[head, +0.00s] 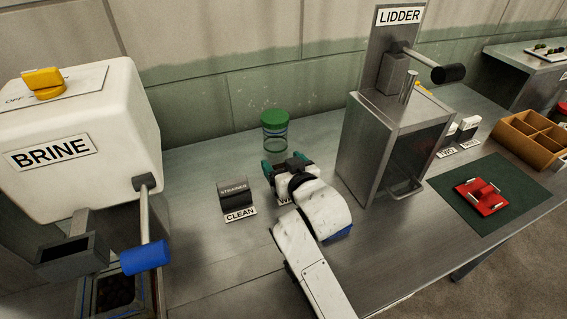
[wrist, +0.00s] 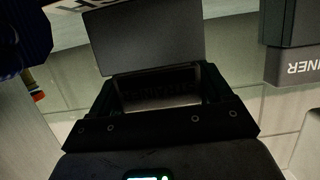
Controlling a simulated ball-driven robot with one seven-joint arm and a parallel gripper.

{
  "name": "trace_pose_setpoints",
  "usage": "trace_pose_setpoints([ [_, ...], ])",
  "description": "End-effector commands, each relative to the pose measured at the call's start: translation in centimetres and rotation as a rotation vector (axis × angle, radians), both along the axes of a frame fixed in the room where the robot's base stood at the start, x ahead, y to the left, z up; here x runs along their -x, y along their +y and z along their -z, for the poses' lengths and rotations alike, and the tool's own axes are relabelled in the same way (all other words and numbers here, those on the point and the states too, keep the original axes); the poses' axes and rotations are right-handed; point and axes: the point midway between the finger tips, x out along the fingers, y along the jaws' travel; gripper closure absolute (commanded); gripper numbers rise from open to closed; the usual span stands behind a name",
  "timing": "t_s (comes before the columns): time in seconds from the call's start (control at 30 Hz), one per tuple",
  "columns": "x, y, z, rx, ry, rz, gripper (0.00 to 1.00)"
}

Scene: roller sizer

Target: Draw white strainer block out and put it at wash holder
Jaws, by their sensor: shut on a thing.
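My gripper (head: 287,163) is over the bench, just behind the partly covered label starting with W (head: 284,199), which I take for the wash holder. In the wrist view my gripper (wrist: 155,110) is shut on a block with faint lettering (wrist: 160,88), in shadow. I take it for the white strainer block; its colour is hard to tell. A dark grey panel (wrist: 142,38) stands just beyond it. Whether the block is seated in the holder is hidden. A dark strainer block (head: 233,190) sits in the holder labelled CLEAN, to the left; it also shows in the wrist view (wrist: 292,65).
A green-lidded jar (head: 275,130) stands behind my gripper. The LIDDER machine (head: 392,145) rises close on the right, and the BRINE tank (head: 85,140) with its blue-handled lever stands left. A green mat (head: 482,220) holding a red part lies far right.

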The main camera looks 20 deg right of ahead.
Motion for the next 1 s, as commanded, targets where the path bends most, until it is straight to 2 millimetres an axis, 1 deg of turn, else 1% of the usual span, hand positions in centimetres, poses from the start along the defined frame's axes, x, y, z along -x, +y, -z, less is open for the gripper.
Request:
trace_pose_setpoints([
  [1.0, 0.0, 0.0, -3.9, 0.0, -0.001, 0.0, 0.52],
])
